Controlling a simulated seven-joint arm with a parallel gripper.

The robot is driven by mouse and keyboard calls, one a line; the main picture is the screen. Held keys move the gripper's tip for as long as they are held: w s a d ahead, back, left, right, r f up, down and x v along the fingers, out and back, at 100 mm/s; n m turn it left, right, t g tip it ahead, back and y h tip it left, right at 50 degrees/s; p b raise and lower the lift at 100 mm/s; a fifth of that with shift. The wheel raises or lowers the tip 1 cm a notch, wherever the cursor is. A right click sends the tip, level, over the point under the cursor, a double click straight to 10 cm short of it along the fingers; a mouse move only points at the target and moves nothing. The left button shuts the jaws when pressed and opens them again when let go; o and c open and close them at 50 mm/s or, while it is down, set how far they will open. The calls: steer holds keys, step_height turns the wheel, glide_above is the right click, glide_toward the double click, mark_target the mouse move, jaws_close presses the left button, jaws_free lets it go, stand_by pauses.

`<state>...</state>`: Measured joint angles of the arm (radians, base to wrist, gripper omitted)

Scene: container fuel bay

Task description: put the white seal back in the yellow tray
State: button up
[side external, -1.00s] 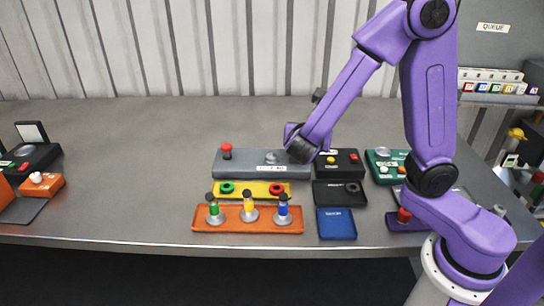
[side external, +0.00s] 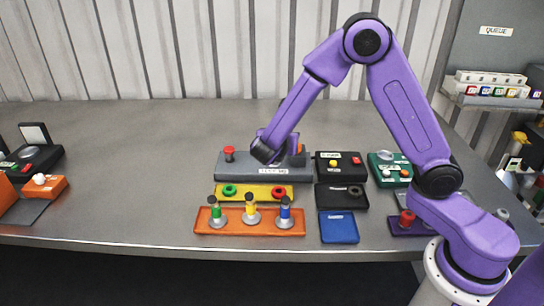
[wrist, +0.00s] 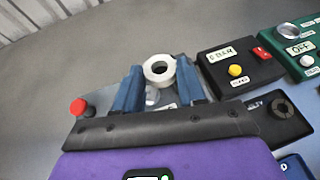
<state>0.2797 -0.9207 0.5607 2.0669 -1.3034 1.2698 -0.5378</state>
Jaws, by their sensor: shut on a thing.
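The white seal (wrist: 158,68) is a thick white ring, seen in the wrist view between the blue fingertips of my gripper (wrist: 160,78). My gripper is shut on it. In the side view my gripper is over the grey block (side external: 235,168), and its wrist hides the seal. The yellow tray (side external: 258,199) lies just in front of the grey block, with a green ring (side external: 230,190) at left and a red ring (side external: 278,191) at right. The middle of the tray is bare. The tray does not show in the wrist view.
A red button (side external: 229,153) stands at the grey block's left end. An orange tray (side external: 205,226) with several coloured posts lies in front of the yellow tray. A black switch box (side external: 322,170), a black tray (side external: 326,198) and a blue tray (side external: 338,228) are to the right.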

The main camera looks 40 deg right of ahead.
glide_above(272, 168)
steer(key=f, duration=0.4)
steer(key=shift+s+f, duration=0.35)
steer(key=shift+f, duration=0.05)
steer(key=f, duration=0.3)
steer(key=shift+w, duration=0.4)
steer(key=shift+f, duration=0.25)
steer(key=shift+f, duration=0.2)
steer(key=o, duration=1)
